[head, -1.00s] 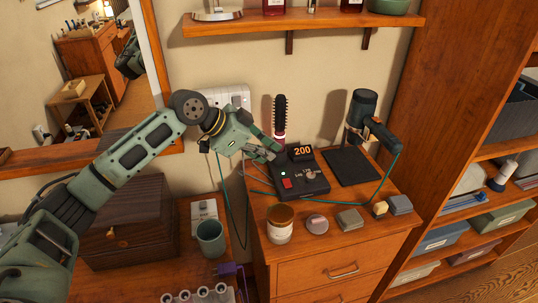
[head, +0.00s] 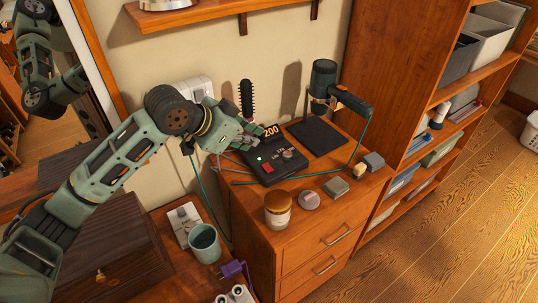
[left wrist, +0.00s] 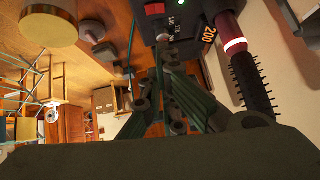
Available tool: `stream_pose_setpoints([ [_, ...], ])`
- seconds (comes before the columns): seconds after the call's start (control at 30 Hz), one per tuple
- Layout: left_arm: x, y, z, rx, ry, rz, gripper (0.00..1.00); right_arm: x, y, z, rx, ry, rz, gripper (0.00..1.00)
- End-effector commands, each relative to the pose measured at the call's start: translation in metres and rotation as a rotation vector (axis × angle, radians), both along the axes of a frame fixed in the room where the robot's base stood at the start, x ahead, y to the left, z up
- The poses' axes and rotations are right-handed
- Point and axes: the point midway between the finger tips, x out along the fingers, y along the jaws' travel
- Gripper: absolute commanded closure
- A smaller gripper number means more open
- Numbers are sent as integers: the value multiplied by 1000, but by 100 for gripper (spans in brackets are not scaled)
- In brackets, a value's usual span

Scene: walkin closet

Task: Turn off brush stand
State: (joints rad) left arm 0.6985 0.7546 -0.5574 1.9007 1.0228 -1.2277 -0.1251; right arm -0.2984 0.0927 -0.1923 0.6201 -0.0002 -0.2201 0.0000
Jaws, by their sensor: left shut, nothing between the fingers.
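The brush stand (head: 282,172) is a dark box on the wooden drawer cabinet, with an orange display (head: 271,131) reading 200. A round black brush (head: 246,99) stands upright at its back left. On its top are a lit green light (head: 259,158), a red switch (head: 267,168) and a grey knob (head: 288,153). The red switch (left wrist: 155,9) also shows in the left wrist view. My left gripper (head: 258,141) is shut and empty, close over the back left of the stand; contact cannot be told. My right gripper is not in view.
A dark hair dryer on a holder (head: 323,85) stands right of the brush stand. A lidded jar (head: 277,209), a round tin (head: 309,200) and small blocks line the cabinet's front. A teal cable crosses the top. A shelf (head: 205,10) hangs above.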

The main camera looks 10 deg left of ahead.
Motion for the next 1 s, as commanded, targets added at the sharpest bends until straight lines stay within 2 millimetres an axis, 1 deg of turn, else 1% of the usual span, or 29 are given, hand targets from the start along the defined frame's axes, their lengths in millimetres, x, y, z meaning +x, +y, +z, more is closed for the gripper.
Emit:
stream_pose_setpoints([
  [0.03, 1, 0, 0, 0, 1, 1, 100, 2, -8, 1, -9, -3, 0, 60],
  [0.07, 1, 0, -1, 0, 1, 1, 100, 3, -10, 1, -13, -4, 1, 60],
  [0.17, 5, -3, -5, -1, 1, 0, 100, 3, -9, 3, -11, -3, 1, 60],
  [0.27, 12, -10, -15, -2, 5, 0, 100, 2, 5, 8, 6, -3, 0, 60],
  [0.4, 28, -23, -34, -2, 6, 0, 100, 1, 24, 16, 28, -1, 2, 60],
  [0.47, 36, -29, -43, -3, 5, 0, 100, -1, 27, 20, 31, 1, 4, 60],
  [0.57, 48, -38, -58, -2, 4, 0, 100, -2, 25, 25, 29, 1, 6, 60],
  [0.67, 58, -45, -72, 0, 4, 0, 100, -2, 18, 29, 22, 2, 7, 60],
  [0.7, 57, -42, -80, 3, 6, 1, 100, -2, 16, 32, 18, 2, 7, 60],
  [0.8, 58, -40, -94, 2, 3, 1, 100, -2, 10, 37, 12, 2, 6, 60],
  [1.0, 60, -39, -108, 2, 1, 0, 100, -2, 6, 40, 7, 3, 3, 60],
])
